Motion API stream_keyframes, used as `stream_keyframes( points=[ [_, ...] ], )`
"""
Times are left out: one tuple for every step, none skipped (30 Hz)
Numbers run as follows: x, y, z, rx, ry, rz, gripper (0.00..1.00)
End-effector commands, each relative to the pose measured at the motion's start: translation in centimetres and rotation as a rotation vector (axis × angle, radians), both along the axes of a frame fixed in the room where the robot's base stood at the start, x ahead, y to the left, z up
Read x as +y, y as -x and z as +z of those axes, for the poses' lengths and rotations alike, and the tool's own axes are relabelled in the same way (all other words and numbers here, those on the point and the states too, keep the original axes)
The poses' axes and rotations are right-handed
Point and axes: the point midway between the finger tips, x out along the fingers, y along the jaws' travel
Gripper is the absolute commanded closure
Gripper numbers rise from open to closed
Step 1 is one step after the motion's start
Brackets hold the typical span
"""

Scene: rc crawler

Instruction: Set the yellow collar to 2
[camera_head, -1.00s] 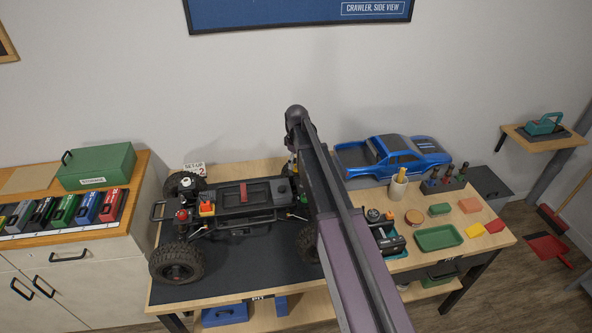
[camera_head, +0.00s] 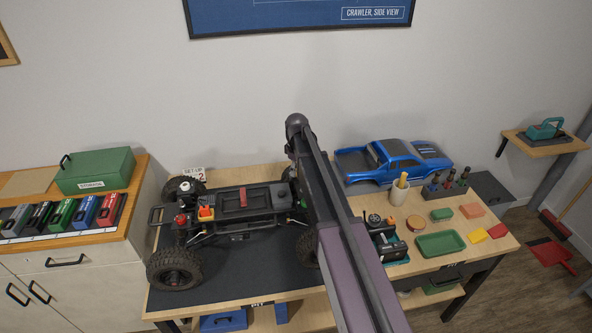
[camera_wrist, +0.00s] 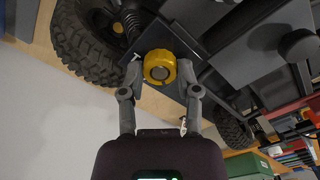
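The yellow collar (camera_wrist: 160,67) shows in the wrist view as a round knurled ring with a grey centre, beside a coil-spring shock (camera_wrist: 133,22). My gripper (camera_wrist: 160,70) has one fingertip on each side of the collar. I cannot tell whether the fingertips touch it. No number on the collar is readable. The black crawler chassis (camera_head: 244,197) stands on the bench in the head view. There my own arm hides the gripper and the collar. A set-up card (camera_head: 194,172) behind the chassis shows a 2.
A big tyre (camera_wrist: 82,45) is close to my left finger in the wrist view. A dark mat (camera_head: 235,272) has clear room in front of the chassis.

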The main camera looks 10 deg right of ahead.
Motion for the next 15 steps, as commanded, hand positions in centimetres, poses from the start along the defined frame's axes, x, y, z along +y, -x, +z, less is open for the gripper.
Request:
stream_keyframes(
  points=[
    [0.0,0.01,-0.01,0.0,0.0,0.0,1.0],
    [0.0,0.01,-0.01,0.0,0.0,0.0,1.0],
    [-0.01,0.02,-0.01,0.0,0.0,0.0,1.0],
    [0.0,0.01,-0.01,0.0,0.0,-0.001,1.0],
    [-0.01,0.02,-0.01,0.001,-0.001,-0.002,1.0],
    [-0.01,0.02,-0.01,0.001,-0.001,-0.004,1.0],
    [-0.01,0.02,-0.01,0.001,-0.001,-0.006,1.0],
    [-0.01,0.02,-0.01,0.001,-0.001,-0.01,1.0],
    [-0.01,0.02,-0.01,0.001,-0.001,-0.015,1.0],
    [-0.01,0.02,-0.01,0.001,-0.001,-0.02,1.0],
    [-0.01,0.02,-0.01,0.001,-0.001,-0.026,1.0],
    [-0.01,0.02,-0.01,0.001,-0.001,-0.037,1.0],
    [-0.01,0.02,-0.01,0.001,-0.001,-0.047,1.0],
    [-0.01,0.02,-0.01,0.001,-0.001,-0.057,1.0],
    [-0.01,0.02,-0.01,0.001,-0.001,-0.074,1.0]
  ],
)
